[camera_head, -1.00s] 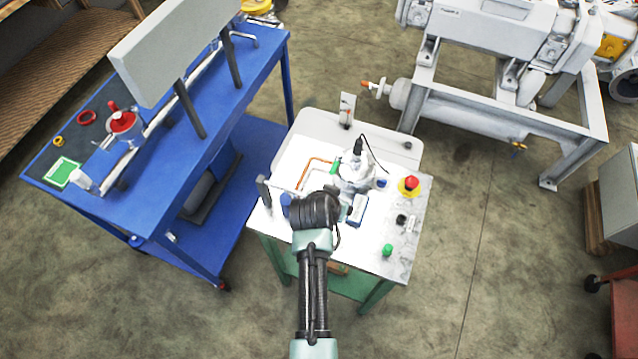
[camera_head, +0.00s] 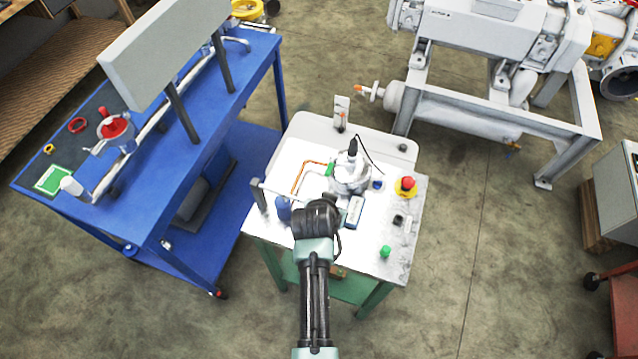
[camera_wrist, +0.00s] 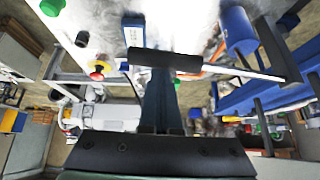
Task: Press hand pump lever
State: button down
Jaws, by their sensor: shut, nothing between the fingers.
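The hand pump shows as a blue cylinder (camera_head: 284,210) at the left front of the white bench top, and it also shows in the wrist view (camera_wrist: 238,32). My gripper (camera_wrist: 165,60) is shut and empty. In the head view my wrist hides the fingers.
A silver vacuum unit (camera_head: 350,173) with a black cable stands behind my wrist. A blue-and-white box (camera_head: 354,211), red emergency button (camera_head: 406,185) and green button (camera_head: 385,252) are to the right. A blue cart (camera_head: 200,150) stands close left; floor is open at right.

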jog(key=r+p, duration=0.3)
jog(key=r, duration=0.1)
jog(key=shift+w+d, duration=0.35)
jog(key=shift+d, duration=0.05)
jog(key=b+v, duration=0.1)
jog(key=v, duration=0.9)
jog(key=shift+d, duration=0.15)
jog(key=shift+s+f, duration=0.1)
jog(key=shift+s, duration=0.05)
